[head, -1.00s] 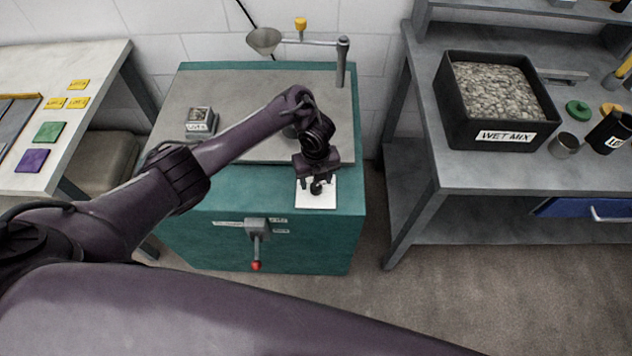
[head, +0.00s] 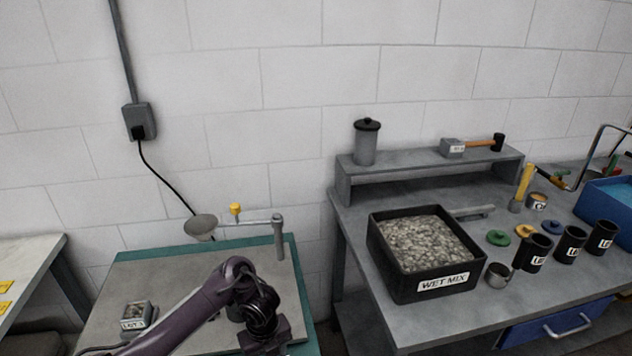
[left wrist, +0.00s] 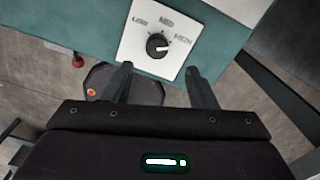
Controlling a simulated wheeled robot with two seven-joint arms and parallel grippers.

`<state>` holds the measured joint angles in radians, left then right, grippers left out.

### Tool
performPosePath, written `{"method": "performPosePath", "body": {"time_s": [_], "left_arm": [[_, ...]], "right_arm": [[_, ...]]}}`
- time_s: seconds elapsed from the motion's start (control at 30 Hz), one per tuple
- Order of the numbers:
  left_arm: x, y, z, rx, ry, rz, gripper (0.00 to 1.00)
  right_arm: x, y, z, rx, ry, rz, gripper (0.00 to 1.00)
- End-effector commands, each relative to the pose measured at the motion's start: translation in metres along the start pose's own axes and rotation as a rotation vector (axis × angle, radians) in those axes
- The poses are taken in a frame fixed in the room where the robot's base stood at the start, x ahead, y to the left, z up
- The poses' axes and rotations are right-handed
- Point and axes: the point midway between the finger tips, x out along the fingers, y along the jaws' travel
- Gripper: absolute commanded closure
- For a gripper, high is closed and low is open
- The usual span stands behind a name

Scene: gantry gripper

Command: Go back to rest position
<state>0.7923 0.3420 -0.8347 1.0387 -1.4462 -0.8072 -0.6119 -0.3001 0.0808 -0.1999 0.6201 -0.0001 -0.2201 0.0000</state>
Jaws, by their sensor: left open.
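My left arm reaches in from the bottom left of the head view, over the grey top of the teal cabinet (head: 180,283). The fingertips are cut off below the frame there. In the left wrist view my left gripper (left wrist: 160,78) is open, its two fingers apart with nothing between them. The knob stands clear of the fingers. My right gripper is in neither view.
A black WET MIX bin (head: 375,262) stands on the grey bench to the right, with several black cups beside it. A small labelled box (head: 137,317) sits on the cabinet.

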Motion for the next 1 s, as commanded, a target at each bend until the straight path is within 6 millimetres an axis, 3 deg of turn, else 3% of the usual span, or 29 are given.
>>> {"method": "performPosePath", "body": {"time_s": [0.13, 0.23, 0.33, 0.43, 0.57, 0.7, 1.0], "left_arm": [[0.012, -0.028, -0.036, -0.088, -0.012, -0.1, 0.48], [0.012, -0.054, -0.071, -0.253, -0.02, -0.222, 0.48], [-0.001, -0.068, -0.098, -0.492, -0.015, -0.337, 0.48], [-0.021, -0.065, -0.113, -0.771, 0.004, -0.421, 0.48], [-0.049, -0.033, -0.12, -1.174, 0.038, -0.477, 0.48], [-0.072, 0.014, -0.121, -1.542, 0.064, -0.478, 0.48], [-0.102, 0.093, -0.13, -2.02, 0.09, -0.43, 0.48]], "right_arm": [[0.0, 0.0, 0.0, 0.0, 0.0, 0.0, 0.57], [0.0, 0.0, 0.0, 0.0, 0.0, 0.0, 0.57], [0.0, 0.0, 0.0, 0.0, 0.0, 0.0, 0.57], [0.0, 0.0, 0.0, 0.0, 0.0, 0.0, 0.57], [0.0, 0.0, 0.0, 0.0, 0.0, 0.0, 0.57], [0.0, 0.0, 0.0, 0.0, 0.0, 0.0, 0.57], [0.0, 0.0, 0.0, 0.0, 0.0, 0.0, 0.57]]}}
